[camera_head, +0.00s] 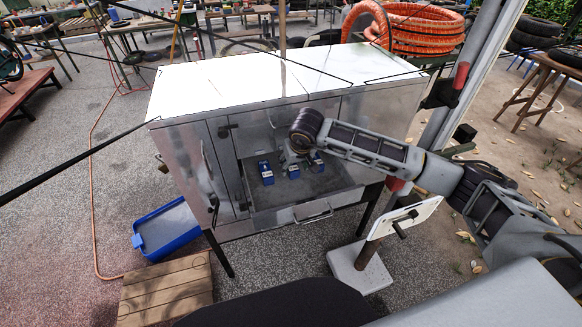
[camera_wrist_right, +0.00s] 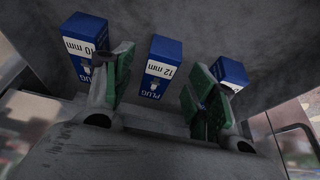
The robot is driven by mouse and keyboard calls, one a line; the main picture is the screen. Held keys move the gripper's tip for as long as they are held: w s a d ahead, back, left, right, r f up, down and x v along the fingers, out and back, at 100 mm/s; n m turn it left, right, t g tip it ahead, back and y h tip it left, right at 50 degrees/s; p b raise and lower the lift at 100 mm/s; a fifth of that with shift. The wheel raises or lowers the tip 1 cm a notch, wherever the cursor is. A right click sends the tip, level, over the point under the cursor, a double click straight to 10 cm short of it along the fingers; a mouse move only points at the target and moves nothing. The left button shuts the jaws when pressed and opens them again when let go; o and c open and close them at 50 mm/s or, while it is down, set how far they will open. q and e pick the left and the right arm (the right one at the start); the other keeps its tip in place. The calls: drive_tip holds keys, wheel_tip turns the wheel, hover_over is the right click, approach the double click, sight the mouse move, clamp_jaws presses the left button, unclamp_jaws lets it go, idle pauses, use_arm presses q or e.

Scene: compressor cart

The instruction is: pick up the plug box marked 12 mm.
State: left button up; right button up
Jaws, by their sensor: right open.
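The plug box marked 12 mm (camera_wrist_right: 162,66) is blue and white and stands in the middle of three similar boxes in the right wrist view. My right gripper (camera_wrist_right: 160,80) is open, with one green-padded finger on each side of the 12 mm box in the picture. Contact cannot be told. In the head view my right arm reaches into the cabinet opening and partly hides the gripper (camera_head: 297,158). My left gripper is not in view.
The box marked 10 mm (camera_wrist_right: 85,45) stands on the left. Another blue box (camera_wrist_right: 229,74) on the right is partly behind a finger, its size unreadable. A blue tray (camera_head: 165,232) and wooden pallet (camera_head: 165,290) lie below.

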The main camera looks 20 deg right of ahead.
drive_tip(key=shift+w, duration=0.9)
drive_tip(key=shift+w+a+p, duration=0.1)
drive_tip(key=shift+w+p, duration=0.2)
drive_tip(key=shift+w, duration=0.35)
drive_tip(key=x, duration=0.2)
drive_tip(key=shift+f, duration=0.3)
drive_tip(key=shift+w+f, duration=0.1)
drive_tip(key=shift+w, duration=0.05)
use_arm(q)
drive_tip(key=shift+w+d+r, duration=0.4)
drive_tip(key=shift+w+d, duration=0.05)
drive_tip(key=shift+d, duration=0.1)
use_arm(e)
drive_tip(key=c, duration=1.1)
